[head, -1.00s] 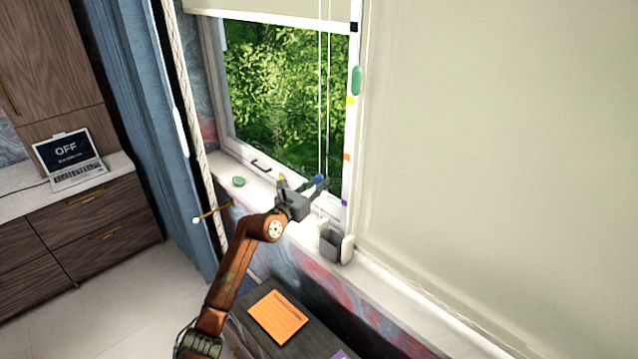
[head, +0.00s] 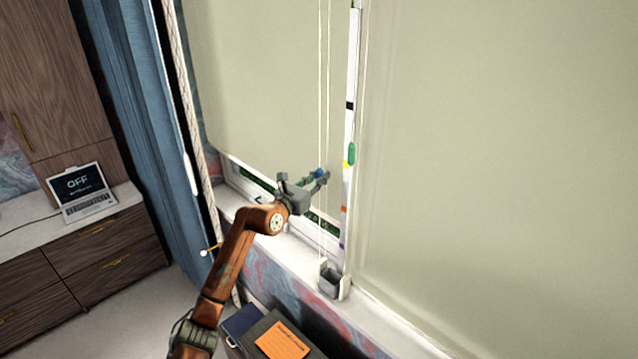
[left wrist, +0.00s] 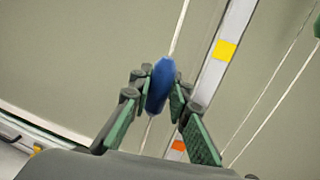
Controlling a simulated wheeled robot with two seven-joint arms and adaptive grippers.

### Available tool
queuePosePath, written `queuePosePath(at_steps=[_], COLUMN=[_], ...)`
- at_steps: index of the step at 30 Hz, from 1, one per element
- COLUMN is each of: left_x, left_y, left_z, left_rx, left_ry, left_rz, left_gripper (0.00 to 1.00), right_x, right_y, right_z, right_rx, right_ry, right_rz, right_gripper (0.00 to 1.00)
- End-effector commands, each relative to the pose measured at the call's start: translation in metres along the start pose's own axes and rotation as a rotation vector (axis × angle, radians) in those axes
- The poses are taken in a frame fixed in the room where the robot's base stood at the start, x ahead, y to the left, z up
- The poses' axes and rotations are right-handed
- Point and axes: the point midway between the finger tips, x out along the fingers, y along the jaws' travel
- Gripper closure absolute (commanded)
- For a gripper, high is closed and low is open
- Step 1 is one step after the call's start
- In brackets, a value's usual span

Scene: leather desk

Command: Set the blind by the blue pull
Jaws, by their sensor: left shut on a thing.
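The blue pull (head: 319,173) hangs on a thin cord in front of the left window blind (head: 265,80). My left gripper (head: 318,177) is shut on it; the wrist view shows the pull (left wrist: 160,85) between both fingers. The blind is down over most of the window, leaving a narrow gap of greenery above the sill. Beside the cord a white strip (head: 352,60) carries black, yellow, orange and purple marks. In the head view the pull appears a little below the yellow mark (head: 346,164) and above the orange one (head: 344,210). My right gripper is not in view.
A green pull (head: 351,153) hangs just right of the strip, before the lowered right blind (head: 500,150). A grey holder (head: 331,281) stands on the white sill (head: 290,250). A blue curtain (head: 135,120) and rope hang left. An orange note (head: 282,340) lies below.

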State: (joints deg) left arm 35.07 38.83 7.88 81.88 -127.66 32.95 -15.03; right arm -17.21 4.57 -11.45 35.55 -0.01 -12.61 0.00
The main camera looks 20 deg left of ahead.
Motion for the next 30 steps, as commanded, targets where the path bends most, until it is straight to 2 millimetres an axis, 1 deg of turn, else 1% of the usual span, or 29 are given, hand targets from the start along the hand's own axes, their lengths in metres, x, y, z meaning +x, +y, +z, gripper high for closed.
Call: queuePosePath(at_steps=[1,3,7,12,23,24,30], left_x=[0.000,0.000,0.000,0.000,0.000,0.000,0.000], left_y=[0.000,0.000,0.001,0.000,0.000,0.000,0.000], left_z=[0.017,0.026,0.039,0.045,0.044,0.044,0.043], left_rx=[0.002,0.001,0.001,0.001,0.000,0.000,0.000], left_ry=[-0.006,-0.006,-0.006,-0.005,-0.003,-0.003,-0.001], left_rz=[0.001,0.001,0.001,0.001,0.001,0.001,0.000], left_gripper=[1.00,1.00,1.00,1.00,1.00,0.81,0.68], right_x=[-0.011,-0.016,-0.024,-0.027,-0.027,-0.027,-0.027], right_y=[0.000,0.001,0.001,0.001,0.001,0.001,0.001], right_z=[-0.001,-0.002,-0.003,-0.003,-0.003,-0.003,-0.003], right_rx=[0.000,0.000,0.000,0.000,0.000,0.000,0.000], right_ry=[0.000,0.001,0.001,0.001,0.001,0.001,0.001], right_rz=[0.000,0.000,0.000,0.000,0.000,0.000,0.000], right_gripper=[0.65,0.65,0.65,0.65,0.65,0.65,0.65])
